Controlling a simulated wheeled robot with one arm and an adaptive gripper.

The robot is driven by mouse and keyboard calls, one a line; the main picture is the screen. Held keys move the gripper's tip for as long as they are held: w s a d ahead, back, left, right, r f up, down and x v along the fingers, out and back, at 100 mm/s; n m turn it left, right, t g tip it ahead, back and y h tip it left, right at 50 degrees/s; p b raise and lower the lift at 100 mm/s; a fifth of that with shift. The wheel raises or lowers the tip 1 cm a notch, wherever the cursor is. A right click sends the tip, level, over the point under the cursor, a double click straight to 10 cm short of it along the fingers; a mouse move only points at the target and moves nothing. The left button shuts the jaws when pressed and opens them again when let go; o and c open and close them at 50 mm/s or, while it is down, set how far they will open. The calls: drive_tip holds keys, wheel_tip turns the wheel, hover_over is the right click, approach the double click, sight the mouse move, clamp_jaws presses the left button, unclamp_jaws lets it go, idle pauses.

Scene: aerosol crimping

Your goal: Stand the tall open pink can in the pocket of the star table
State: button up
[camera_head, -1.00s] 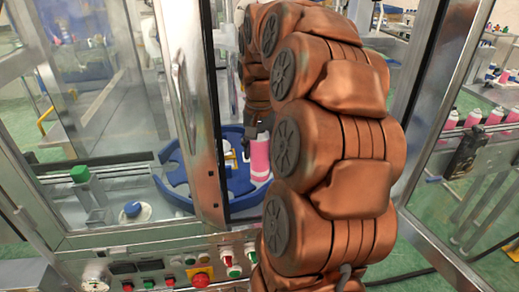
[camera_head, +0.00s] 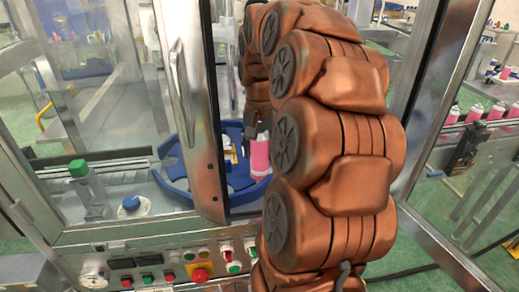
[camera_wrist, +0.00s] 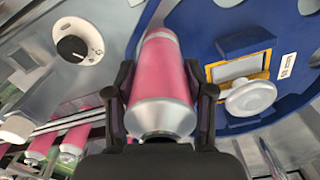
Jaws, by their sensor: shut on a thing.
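The pink can (camera_head: 260,157), with silvery ends, is at the right part of the blue star table (camera_head: 238,187) in the head view. In the wrist view the can (camera_wrist: 162,72) lies between the two dark fingers of my gripper (camera_wrist: 162,92), which is shut on it. The blue table (camera_wrist: 215,22) shows behind and to the right of the can there. My arm hides part of the table in the head view. I cannot tell whether the can's base is in a pocket or touching the table.
A metal door frame (camera_head: 200,130) stands close to the left of the can. A white round knob on a yellow-edged block (camera_wrist: 250,97) is to the can's right in the wrist view. More pink cans (camera_head: 474,113) stand at the right. A control panel (camera_head: 150,270) runs along the front.

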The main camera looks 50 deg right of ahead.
sight(260, 159)
drive_tip(key=shift+f+b, duration=0.6)
drive_tip(key=shift+f, duration=0.4)
drive_tip(key=shift+f+b, duration=0.4)
drive_tip(key=shift+f, duration=0.1)
idle(0.3)
drive_tip(key=o, duration=1.3)
drive_tip(key=shift+c, duration=0.2)
drive_tip(key=shift+r, duration=6)
drive_tip(key=shift+a, duration=0.1)
